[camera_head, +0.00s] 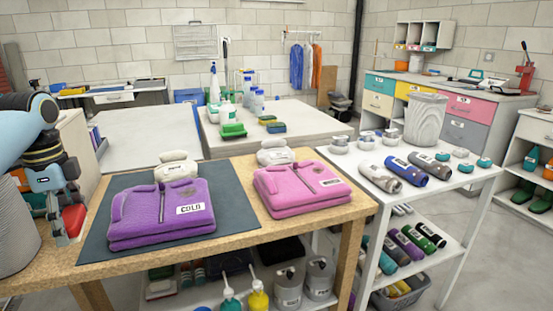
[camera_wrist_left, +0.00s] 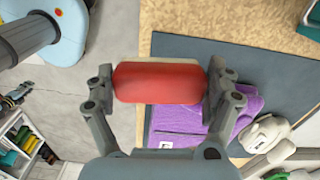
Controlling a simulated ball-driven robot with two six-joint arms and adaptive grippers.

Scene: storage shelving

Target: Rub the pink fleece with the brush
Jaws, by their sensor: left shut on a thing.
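The pink fleece (camera_head: 285,202) lies folded on the right part of the wooden table, with a white label at its front. My left gripper (camera_head: 68,225) is at the table's left end, beside the dark mat and left of the purple fleece. It is shut on a red block-shaped thing (camera_wrist_left: 157,82), which looks like the brush. It also shows in the head view (camera_head: 74,219). A light edge shows behind its red top in the left wrist view; its underside is hidden. The held thing is apart from the pink fleece. My right gripper is not in view.
A folded purple fleece (camera_head: 165,206) labelled COLD lies on the dark mat (camera_head: 235,200), between my left gripper and the pink fleece. White rounded items stand behind the purple fleece (camera_head: 176,167) and behind the pink one (camera_head: 273,155). A white shelf table (camera_head: 440,190) with bottles stands right.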

